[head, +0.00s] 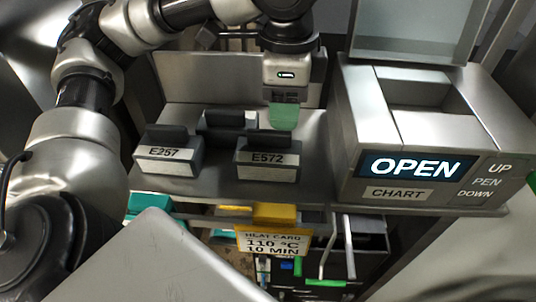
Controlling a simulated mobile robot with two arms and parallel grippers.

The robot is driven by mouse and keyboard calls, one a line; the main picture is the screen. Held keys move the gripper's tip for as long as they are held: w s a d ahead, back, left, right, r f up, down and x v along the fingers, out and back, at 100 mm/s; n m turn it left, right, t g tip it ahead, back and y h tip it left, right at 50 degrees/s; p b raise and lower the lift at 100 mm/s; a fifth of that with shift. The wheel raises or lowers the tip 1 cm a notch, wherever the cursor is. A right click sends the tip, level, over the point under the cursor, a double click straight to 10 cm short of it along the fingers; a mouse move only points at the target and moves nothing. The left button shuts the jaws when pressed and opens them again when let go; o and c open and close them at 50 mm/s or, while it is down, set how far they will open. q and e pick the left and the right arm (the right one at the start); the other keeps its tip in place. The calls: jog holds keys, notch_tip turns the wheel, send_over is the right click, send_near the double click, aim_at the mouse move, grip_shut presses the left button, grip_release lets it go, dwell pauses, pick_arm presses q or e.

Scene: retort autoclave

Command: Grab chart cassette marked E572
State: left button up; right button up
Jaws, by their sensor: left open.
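The chart cassette marked E572 (267,173) is a grey block with a dark raised top. It stands upright on the metal shelf, left of the chart recorder. My left gripper (284,118) points down with green fingertips, above and just behind this cassette in the picture. It is open with nothing seen in it, and appears apart from the cassette. The fingers overlap in this view, so their gap is hidden. A similar cassette marked E257 (168,168) stands to the left. My right gripper is not in view.
A third cassette (228,120) stands behind the two, its label not visible. The chart recorder (345,165) on the right shows OPEN, its lid (412,30) raised over an open bay. A yellow heat card (270,241) hangs below the shelf (218,188).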

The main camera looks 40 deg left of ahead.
aim_at(282, 132)
pick_arm(q)
jog(key=f, duration=0.5)
jog(key=shift+s+f+p, duration=0.1)
jog(key=shift+s+p, duration=0.2)
jog(key=shift+p, duration=0.1)
jog(key=shift+c, duration=0.2)
grip_shut()
